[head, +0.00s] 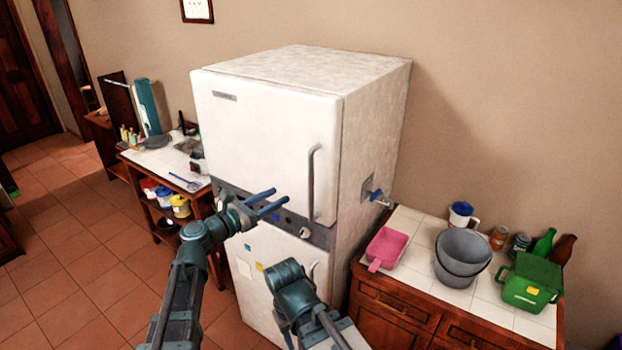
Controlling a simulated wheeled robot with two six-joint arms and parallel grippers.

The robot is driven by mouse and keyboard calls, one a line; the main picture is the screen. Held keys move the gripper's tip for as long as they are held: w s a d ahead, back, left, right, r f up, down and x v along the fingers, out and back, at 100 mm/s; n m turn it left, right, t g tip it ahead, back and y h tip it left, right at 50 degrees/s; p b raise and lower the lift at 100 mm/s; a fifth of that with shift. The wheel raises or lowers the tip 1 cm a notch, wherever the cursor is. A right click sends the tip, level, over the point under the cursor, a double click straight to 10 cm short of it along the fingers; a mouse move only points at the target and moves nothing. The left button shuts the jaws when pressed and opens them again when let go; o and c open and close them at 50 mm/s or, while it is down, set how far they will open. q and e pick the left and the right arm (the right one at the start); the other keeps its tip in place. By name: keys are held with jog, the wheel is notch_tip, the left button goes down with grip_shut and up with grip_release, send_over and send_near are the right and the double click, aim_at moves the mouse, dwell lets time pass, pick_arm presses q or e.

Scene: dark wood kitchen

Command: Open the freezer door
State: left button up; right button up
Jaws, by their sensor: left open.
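A white fridge-freezer (376,130) stands against the wall. Its upper door (262,130) is shut and has a grey vertical handle (312,182) near its right edge. Its lower door (255,262) also looks shut, with a handle (313,272) at its right, partly hidden by my right arm. I cannot tell which door is the freezer's. My left gripper (279,197) is open and empty in front of the lower part of the upper door, left of the upper handle and apart from it. My right arm's links show at the bottom, but its gripper does not show.
On the right, a tiled cabinet (405,222) holds a pink container (388,246), a grey bucket (462,257) and a green box (529,284). A low shelf table (150,160) stands on the left. The tiled floor (75,270) at left is clear.

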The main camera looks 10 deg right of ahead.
aim_at(309, 179)
pick_arm(q)
jog(key=x, duration=1.3)
jog(key=shift+w+d, duration=0.25)
jog(key=shift+d, duration=0.1)
grip_shut()
dwell(0.9)
